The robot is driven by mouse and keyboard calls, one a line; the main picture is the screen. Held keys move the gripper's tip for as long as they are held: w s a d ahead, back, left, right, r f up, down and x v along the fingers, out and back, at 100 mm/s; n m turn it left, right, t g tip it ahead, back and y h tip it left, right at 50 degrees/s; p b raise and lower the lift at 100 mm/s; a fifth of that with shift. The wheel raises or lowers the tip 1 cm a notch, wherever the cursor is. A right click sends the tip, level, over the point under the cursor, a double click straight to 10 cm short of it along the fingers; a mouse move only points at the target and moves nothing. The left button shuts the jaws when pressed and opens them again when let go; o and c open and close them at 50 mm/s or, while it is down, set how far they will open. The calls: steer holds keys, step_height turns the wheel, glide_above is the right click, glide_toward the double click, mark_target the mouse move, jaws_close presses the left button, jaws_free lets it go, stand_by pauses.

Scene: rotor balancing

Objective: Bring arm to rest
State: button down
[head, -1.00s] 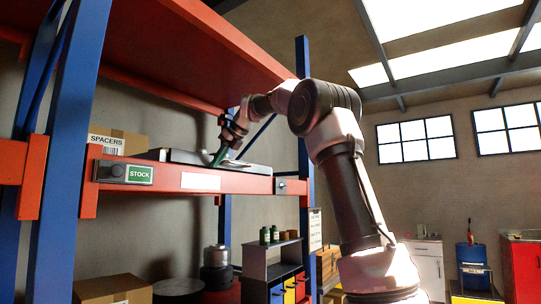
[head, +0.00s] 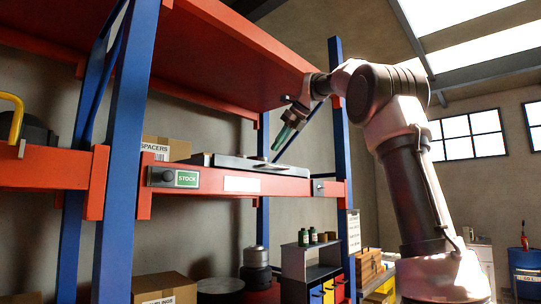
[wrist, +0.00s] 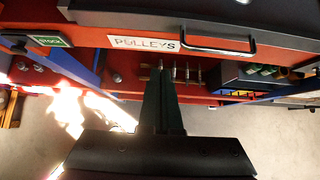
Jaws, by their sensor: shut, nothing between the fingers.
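My gripper (head: 285,136) is up near the orange shelf beam (head: 215,181), in front of and slightly above the grey tray or case (head: 240,162) lying on that shelf. In the wrist view its two dark green fingers (wrist: 162,75) are together with nothing between them. They point toward the beam, which bears a white label reading PULLEYS (wrist: 143,43). My arm reaches up from the lower right and bends down at the elbow toward the shelf. The fingers look clear of the tray.
A blue rack post (head: 128,170) stands at the left. A SPACERS box (head: 168,149) sits on the shelf. Below are a cardboard box (head: 163,288) and a small cabinet with coloured drawers (head: 315,275). Open floor shows in the wrist view.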

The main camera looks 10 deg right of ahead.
steer(key=shift+s+d+r, duration=0.2)
steer(key=shift+s+r, duration=0.1)
steer(key=shift+r, duration=0.05)
steer(key=s+d+f+n+h, duration=0.1)
steer(key=s+d+f+n, duration=0.1)
steer(key=s+f+n, duration=1)
steer(key=s+d+f+n+h, duration=0.1)
steer(key=s+f+n+h, duration=0.1)
steer(key=s+f+n, duration=1)
steer(key=s+f, duration=0.7)
steer(key=shift+s+d+f+n, duration=0.35)
steer(key=shift+s+d+n, duration=0.05)
